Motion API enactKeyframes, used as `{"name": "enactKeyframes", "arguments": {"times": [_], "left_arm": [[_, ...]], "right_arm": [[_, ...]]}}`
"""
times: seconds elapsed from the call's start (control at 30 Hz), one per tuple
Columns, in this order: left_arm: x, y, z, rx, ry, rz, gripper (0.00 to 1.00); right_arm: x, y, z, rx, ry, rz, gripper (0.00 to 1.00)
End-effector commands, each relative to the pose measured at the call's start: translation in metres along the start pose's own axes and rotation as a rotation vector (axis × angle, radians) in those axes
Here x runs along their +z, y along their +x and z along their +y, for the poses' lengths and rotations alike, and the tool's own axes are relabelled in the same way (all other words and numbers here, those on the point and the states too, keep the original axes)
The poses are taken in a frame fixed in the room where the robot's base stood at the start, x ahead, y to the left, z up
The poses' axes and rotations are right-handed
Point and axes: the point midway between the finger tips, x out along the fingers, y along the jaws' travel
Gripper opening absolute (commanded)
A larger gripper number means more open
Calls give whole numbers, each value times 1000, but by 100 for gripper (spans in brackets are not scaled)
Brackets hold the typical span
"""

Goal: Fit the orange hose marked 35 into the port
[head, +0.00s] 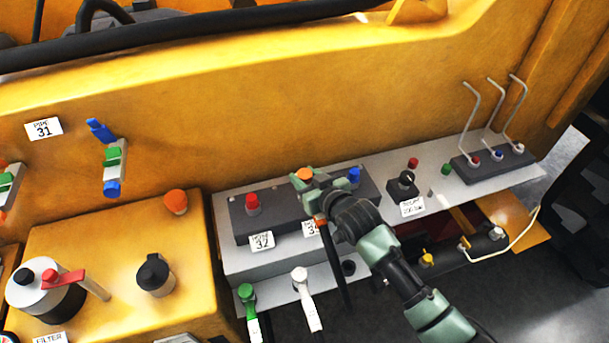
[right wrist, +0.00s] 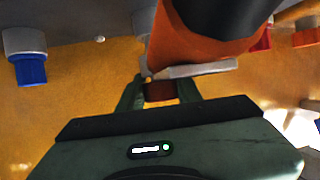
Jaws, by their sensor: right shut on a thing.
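The orange hose has an orange end piece (head: 320,223) and a black tube that hangs down beside my right arm. It is large in the right wrist view (right wrist: 192,45), close to the camera. My right gripper (head: 304,183) is shut on the hose's end, between the red and blue fittings on the dark block. Orange shows at its fingertips; whether this is hose tip or port is unclear. The port is mostly hidden by gripper and hose, so I cannot tell whether they touch. A plate (head: 311,229) below is partly covered. My left gripper is out of view.
Green (head: 247,294) and white (head: 300,280) hose ends stand on the lower ledge, near an empty dark hole (head: 348,268). Bent metal levers (head: 495,115) rise at right.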

Motion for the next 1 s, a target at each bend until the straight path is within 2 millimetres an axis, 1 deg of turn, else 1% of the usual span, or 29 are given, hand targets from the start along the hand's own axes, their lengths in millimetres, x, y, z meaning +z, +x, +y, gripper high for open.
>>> {"name": "enactKeyframes", "arguments": {"times": [0.73,0.77,0.8,0.83,0.87,1.0], "left_arm": [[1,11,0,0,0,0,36],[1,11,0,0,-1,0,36],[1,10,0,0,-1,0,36],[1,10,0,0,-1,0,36],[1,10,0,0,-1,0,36],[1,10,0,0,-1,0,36]], "right_arm": [[16,7,0,0,0,4,0],[16,7,0,0,0,4,37],[16,7,0,0,0,4,48],[16,7,0,0,0,4,57],[16,7,0,0,0,3,60],[16,7,0,0,0,2,60]]}}
